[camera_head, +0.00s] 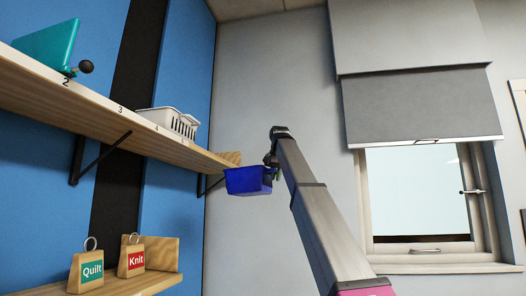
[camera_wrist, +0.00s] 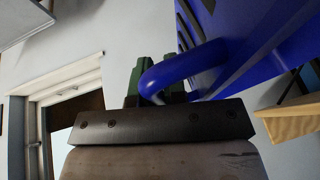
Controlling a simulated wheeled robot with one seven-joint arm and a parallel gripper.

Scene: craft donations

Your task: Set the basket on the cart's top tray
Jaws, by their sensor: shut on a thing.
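A blue basket (camera_head: 247,181) hangs in the air in front of the right end of the upper shelf. My gripper (camera_head: 275,172) is at its right side, partly hidden behind my arm. In the wrist view the green fingers of my gripper (camera_wrist: 156,88) are shut on the basket's looped blue handle (camera_wrist: 186,64). The basket's body (camera_wrist: 250,40) fills the upper right there. A white slotted basket (camera_head: 170,121) stands on the upper shelf. The cart and its top tray are in neither view.
The upper wooden shelf (camera_head: 100,121) carries numbers and a teal object (camera_head: 46,46) with a dark knob. A lower shelf (camera_head: 150,284) holds "Quilt" (camera_head: 88,270) and "Knit" (camera_head: 133,259) tags. A window (camera_head: 418,195) with a grey blind is at right.

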